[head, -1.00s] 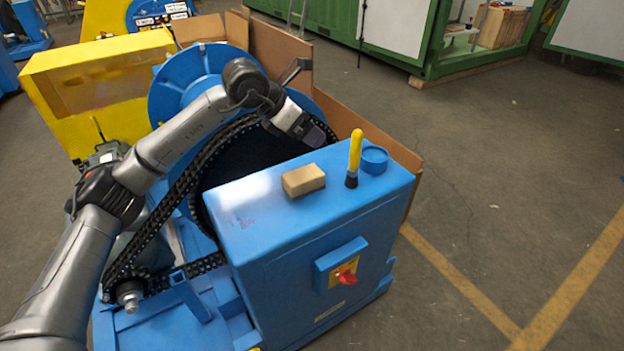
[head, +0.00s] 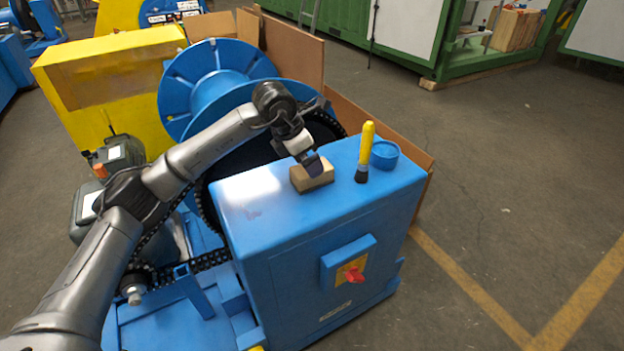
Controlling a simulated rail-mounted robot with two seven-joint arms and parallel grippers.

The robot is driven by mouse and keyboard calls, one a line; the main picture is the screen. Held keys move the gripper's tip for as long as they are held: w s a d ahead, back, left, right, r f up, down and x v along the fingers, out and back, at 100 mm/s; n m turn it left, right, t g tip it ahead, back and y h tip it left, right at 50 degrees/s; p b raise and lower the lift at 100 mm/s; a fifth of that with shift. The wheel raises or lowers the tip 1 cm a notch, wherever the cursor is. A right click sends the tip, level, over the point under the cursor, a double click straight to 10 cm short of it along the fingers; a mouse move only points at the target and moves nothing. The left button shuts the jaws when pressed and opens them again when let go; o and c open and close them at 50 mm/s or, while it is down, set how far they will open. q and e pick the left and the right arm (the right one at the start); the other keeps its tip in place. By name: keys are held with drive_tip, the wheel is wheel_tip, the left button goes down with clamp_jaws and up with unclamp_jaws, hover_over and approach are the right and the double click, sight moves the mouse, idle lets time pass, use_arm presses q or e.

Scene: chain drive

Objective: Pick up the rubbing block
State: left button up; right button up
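The rubbing block (head: 313,181) is a small tan block lying on top of the blue cabinet (head: 260,205), near its back edge. My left gripper (head: 313,166) points down at the block from behind, with its dark fingertips over the block's upper face and partly hiding it. I cannot tell whether the fingers touch the block or how far apart they are. My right gripper is not in view.
A yellow-handled brush (head: 366,150) stands upright just right of the block, beside a round blue container (head: 384,153). The black chain (head: 205,262) and large blue reel (head: 215,85) lie behind and left. The cabinet's left top is clear.

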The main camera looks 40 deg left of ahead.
use_arm(q)
drive_tip(key=b+x, duration=0.3)
drive_tip(key=x, duration=0.2)
drive_tip(key=shift+w+a+f, duration=0.1)
drive_tip(key=shift+f, duration=0.2)
drive_tip(key=shift+w+f, duration=0.1)
drive_tip(key=shift+f, duration=0.05)
drive_tip(key=shift+f, duration=0.2)
idle(0.5)
drive_tip(key=c, duration=1.1)
drive_tip(key=shift+o, duration=0.2)
